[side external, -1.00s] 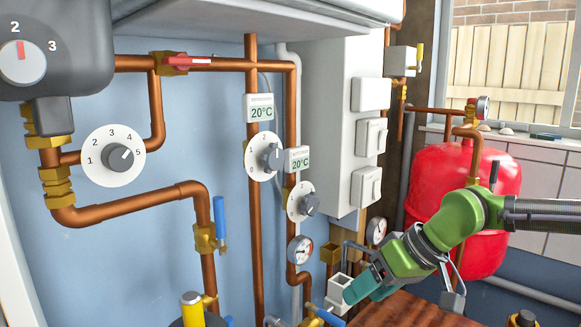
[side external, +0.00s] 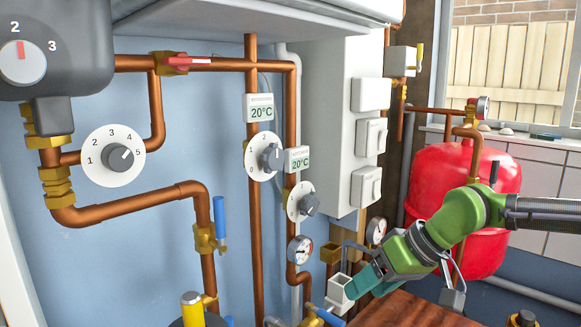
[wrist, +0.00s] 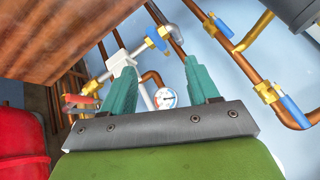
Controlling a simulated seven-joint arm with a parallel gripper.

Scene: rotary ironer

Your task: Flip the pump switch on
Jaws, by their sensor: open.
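Three white wall switches are mounted on the white cabinet in the side external view: an upper one (side external: 371,94), a middle one (side external: 371,137) and a lower one (side external: 366,186). No readable label shows which is the pump switch. The wall switches cannot be made out in the wrist view.
Copper pipes (side external: 254,200) run along the blue wall. A red tank (side external: 455,170) stands behind my arm. A wooden surface (side external: 408,311) lies below my gripper. A pressure gauge (wrist: 165,97) and a blue-handled valve (wrist: 157,39) show beyond the fingers.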

